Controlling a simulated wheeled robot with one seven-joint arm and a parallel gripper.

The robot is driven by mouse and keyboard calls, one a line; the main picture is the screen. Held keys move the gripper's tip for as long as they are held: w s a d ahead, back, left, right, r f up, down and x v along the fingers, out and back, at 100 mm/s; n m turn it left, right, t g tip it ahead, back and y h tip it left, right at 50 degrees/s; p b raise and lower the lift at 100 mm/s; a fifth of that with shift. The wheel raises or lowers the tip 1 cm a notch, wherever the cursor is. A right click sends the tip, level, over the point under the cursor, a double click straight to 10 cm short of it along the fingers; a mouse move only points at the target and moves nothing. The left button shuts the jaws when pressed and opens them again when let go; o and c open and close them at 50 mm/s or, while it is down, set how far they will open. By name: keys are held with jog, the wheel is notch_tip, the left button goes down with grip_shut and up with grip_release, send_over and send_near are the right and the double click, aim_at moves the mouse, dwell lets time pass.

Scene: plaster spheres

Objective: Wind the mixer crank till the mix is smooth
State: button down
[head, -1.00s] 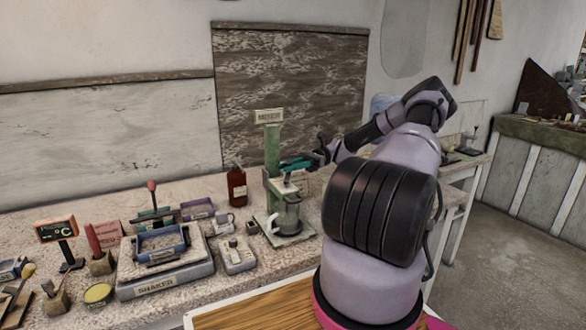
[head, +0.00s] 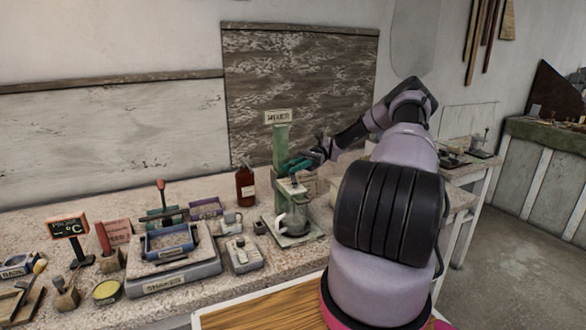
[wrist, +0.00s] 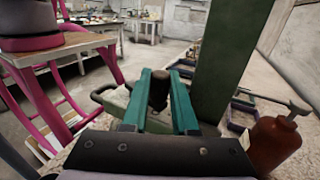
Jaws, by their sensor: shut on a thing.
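The mixer is a green column (head: 281,145) with a sign on top, standing on the bench. A clear jug with a pale handle (head: 295,218) stands on its base plate under the mixer head. The mix inside is too small to judge. My gripper (head: 294,165) is at the mixer head, in front of the column. In the wrist view my teal fingers (wrist: 158,92) are closed around the dark crank knob (wrist: 158,88). The green column (wrist: 222,60) rises just right of them. The rest of the crank is mostly hidden by my fingers.
A red-brown bottle (head: 245,185) stands left of the mixer; it also shows in the wrist view (wrist: 273,143). The shaker (head: 172,262), a temperature display (head: 68,227) and small items crowd the bench to the left. A wooden-topped surface (head: 265,317) lies in front.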

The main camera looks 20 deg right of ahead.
jog(key=c, duration=0.7)
grip_release()
